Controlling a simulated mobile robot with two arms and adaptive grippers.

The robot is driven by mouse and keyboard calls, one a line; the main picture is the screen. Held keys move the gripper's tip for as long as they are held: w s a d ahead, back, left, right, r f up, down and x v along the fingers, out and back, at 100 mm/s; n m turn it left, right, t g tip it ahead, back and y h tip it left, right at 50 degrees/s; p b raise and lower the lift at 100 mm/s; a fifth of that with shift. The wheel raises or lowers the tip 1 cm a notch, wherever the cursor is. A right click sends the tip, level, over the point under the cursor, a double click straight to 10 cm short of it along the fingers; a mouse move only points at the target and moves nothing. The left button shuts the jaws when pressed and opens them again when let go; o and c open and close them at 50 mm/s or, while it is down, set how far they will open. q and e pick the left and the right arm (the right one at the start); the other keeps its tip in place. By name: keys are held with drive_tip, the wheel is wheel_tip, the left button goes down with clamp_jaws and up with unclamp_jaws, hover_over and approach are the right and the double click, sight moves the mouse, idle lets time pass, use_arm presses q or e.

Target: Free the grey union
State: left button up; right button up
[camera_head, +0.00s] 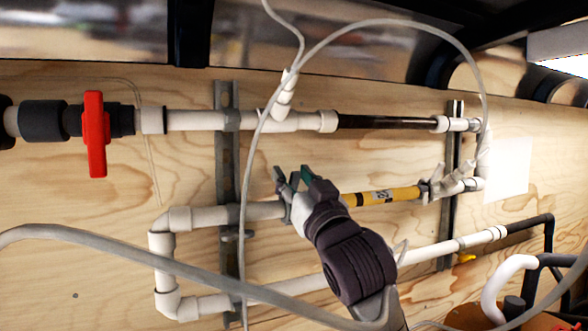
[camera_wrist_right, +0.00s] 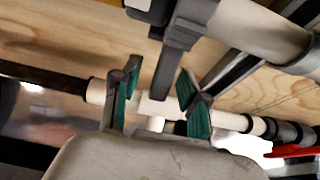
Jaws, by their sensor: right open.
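The grey union (camera_wrist_right: 188,20) is at the top of the right wrist view, dark grey on a pale pipe, with one wing reaching down. In the head view it is mostly hidden behind my right gripper (camera_head: 293,177), at the left end of the yellow filter (camera_head: 385,196). My right gripper also shows in the wrist view (camera_wrist_right: 159,72). It is open, with green pads, and the union's wing appears between its fingers. I cannot tell whether either finger touches the wing. My left gripper is not in view.
A white winged union (camera_head: 450,184) is at the filter's right end. The upper pipe (camera_head: 192,120) carries a red valve handle (camera_head: 95,134). A grey hose (camera_head: 160,265) crosses in front. Metal struts (camera_head: 227,150) hold the pipes on the plywood wall.

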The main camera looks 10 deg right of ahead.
clamp_jaws()
idle(0.3)
